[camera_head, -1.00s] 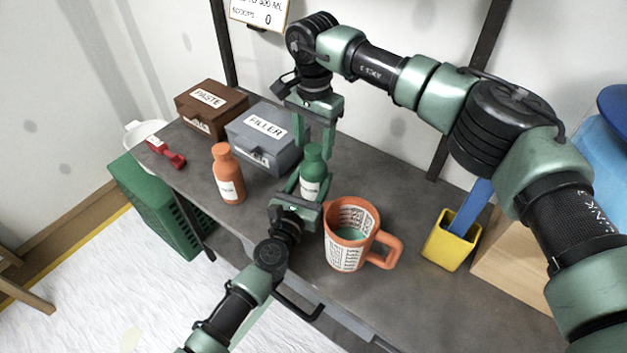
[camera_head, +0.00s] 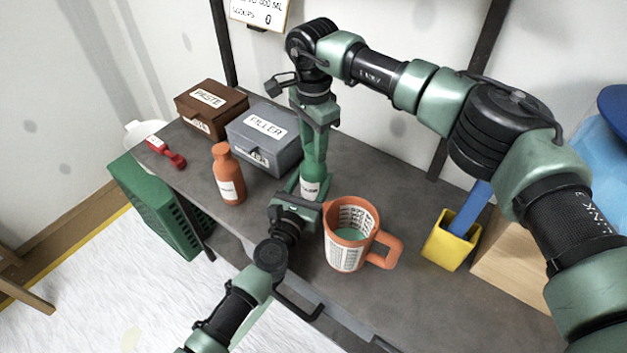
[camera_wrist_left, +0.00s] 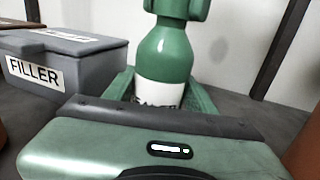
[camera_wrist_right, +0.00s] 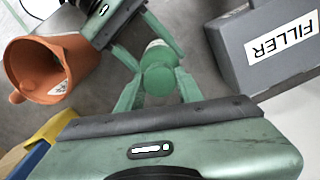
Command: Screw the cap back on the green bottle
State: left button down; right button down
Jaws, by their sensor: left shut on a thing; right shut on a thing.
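The green bottle (camera_head: 311,186) stands upright on the grey table; its white label shows in the left wrist view (camera_wrist_left: 160,92). My left gripper (camera_head: 305,193) is shut around the bottle's lower body from the front. My right gripper (camera_head: 315,150) points down from above, with its fingers shut at the bottle's top. The round green cap (camera_wrist_right: 158,78) sits between these fingers in the right wrist view, in line with the bottle. The fingers hide the join of cap and neck, so I cannot tell how tight it is.
An orange bottle (camera_head: 228,175) stands left of the green one. The grey FILLER box (camera_head: 262,140) and brown PASTE box (camera_head: 212,112) are behind. An orange measuring mug (camera_head: 347,250) is close on the right, then a yellow holder (camera_head: 447,246). A red tool (camera_head: 168,152) lies far left.

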jog(key=m, duration=2.5)
jog(key=c, duration=0.9)
grip_release()
jog(key=shift+f, duration=0.1)
jog(key=shift+o, duration=0.2)
pick_arm(q)
jog(key=shift+c, duration=2.1)
grip_release()
pick_arm(e)
notch_tip(320, 180, up, 12)
